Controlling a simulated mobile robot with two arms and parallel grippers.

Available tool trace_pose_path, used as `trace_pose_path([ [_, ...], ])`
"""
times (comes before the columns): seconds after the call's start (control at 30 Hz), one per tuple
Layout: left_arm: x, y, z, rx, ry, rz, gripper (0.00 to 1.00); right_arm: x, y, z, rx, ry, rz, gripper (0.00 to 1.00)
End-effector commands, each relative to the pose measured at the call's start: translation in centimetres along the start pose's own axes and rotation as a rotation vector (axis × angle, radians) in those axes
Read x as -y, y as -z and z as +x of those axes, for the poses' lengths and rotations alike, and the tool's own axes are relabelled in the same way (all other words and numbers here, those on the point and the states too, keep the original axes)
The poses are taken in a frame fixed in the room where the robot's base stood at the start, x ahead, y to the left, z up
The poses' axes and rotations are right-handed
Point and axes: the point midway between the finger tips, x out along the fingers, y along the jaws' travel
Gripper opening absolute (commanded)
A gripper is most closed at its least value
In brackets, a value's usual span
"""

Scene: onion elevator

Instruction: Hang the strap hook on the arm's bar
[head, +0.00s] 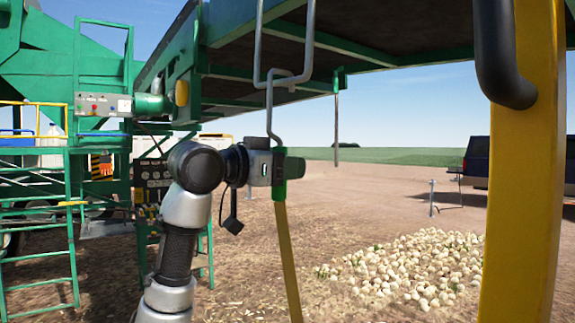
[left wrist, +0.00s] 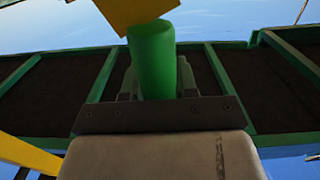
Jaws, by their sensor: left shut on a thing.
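My left gripper (head: 278,167) is shut on the green grip (head: 295,168) of the strap hook. The left wrist view shows the green grip (left wrist: 153,60) between my fingers, with a piece of yellow strap (left wrist: 135,10) at the top edge. In the head view the yellow strap (head: 288,260) hangs below the grip. The grey wire hook (head: 269,108) rises above it. The hook's top overlaps the lower end of the grey bar (head: 258,40), a U shape hanging from above. I cannot tell whether they touch or the hook is around the bar. My right gripper is out of view.
The green-framed elevator underside (head: 350,25) passes overhead. A yellow post (head: 522,180) with a black curved tube (head: 500,50) stands at the right. A thin rod (head: 336,120) hangs behind. An onion pile (head: 415,270) lies on the ground. A green machine with steps (head: 40,230) stands left.

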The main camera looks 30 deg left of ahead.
Motion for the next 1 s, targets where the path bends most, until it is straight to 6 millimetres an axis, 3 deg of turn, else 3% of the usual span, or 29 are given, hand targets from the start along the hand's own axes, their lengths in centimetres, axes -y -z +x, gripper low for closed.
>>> trace_pose_path([
  [0.27,0.0,0.0,0.0,-0.001,0.0,0.0,0.0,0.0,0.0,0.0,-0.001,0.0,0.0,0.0],
  [0.3,0.0,0.0,0.0,-0.001,0.001,0.0,0.32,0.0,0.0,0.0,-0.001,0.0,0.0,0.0],
  [0.5,0.0,0.0,0.0,-0.001,0.001,0.0,0.58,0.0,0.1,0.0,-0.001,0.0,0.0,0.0],
  [0.8,0.0,-0.1,-0.3,0.0,0.001,0.0,0.58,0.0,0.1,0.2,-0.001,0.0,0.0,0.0],
  [1.0,0.1,-0.3,-3.2,-0.002,0.005,0.002,0.58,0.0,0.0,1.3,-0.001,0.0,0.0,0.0],
])
